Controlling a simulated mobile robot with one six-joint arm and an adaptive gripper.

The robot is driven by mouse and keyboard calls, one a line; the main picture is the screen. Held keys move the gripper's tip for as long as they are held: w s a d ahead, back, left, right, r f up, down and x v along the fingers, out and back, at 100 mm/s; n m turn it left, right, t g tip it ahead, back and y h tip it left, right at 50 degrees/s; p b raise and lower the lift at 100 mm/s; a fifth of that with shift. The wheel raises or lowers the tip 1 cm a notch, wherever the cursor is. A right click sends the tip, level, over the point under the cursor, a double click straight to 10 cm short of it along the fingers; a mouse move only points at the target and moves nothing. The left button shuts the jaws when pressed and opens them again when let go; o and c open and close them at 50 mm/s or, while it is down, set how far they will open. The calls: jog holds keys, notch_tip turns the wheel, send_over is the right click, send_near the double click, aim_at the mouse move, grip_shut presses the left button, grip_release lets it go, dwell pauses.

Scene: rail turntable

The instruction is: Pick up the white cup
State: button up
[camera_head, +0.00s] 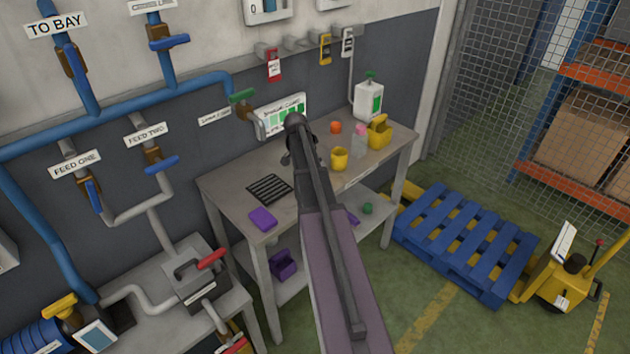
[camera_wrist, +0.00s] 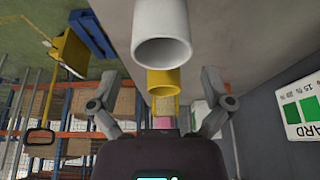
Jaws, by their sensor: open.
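The white cup (camera_wrist: 162,50) shows at the top of the wrist view, its round rim and hollow inside facing the camera. It is in line with the gap between the fingers of my gripper (camera_wrist: 160,78). The fingers are spread open, one on each side, with nothing held. I cannot tell how far the cup is from the fingertips. In the head view the cup does not show; my arm covers the middle of the workbench (camera_head: 225,190).
A yellow cup (camera_head: 339,159) stands on the bench, with a pink-topped bottle (camera_head: 359,146), yellow caddy (camera_head: 379,132), orange ball (camera_head: 335,127) and white jug (camera_head: 368,100) nearby. A black grille (camera_head: 269,189) and purple block (camera_head: 263,219) lie left. The wall is behind.

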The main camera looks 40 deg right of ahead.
jog(key=shift+d+f, duration=0.15)
jog(key=shift+f, duration=0.2)
jog(key=shift+f, duration=0.1)
jog(key=shift+b+x, duration=2.5)
jog(key=shift+b, duration=0.1)
jog(key=c, duration=0.7)
